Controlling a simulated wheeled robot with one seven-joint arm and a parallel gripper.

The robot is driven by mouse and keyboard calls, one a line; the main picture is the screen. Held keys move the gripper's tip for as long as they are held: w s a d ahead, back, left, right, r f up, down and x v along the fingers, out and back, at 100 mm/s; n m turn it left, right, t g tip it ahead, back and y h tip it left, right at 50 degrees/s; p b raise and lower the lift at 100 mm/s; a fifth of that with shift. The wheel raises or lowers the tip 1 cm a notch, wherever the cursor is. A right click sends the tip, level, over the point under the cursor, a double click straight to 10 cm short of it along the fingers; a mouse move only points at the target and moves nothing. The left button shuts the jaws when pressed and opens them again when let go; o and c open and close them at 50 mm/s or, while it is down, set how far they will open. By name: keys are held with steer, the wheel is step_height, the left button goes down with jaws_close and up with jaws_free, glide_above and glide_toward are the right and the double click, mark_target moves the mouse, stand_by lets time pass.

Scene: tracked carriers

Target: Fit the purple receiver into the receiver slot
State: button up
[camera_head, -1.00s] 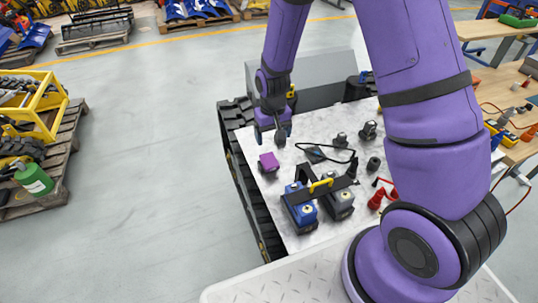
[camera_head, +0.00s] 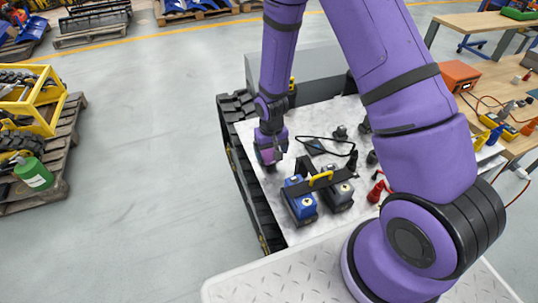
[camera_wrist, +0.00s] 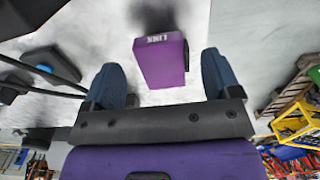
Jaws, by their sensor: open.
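The purple receiver (camera_wrist: 162,62), a small block marked "LINK", stands on the pale speckled top of the tracked carrier (camera_head: 250,133). In the wrist view it lies between and a little beyond the two dark blue fingers of my gripper (camera_head: 269,158), with a gap on each side. My gripper is open and empty, low over the receiver, and hides most of it in the head view. I cannot make out the receiver slot for certain. A dark device with a blue spot (camera_head: 314,147) and a black cable lies to the right of my gripper.
A blue and a grey battery-like unit (camera_head: 301,203) with a yellow-gripped black bar stand just in front of my gripper. Red plugs (camera_head: 376,191) and small black parts lie to the right. Open floor is at left, beyond the track (camera_head: 238,165).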

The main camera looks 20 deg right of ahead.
steer(key=shift+f, duration=1.15)
steer(key=shift+c, duration=0.5)
steer(key=c, duration=1)
steer(key=shift+r, duration=0.15)
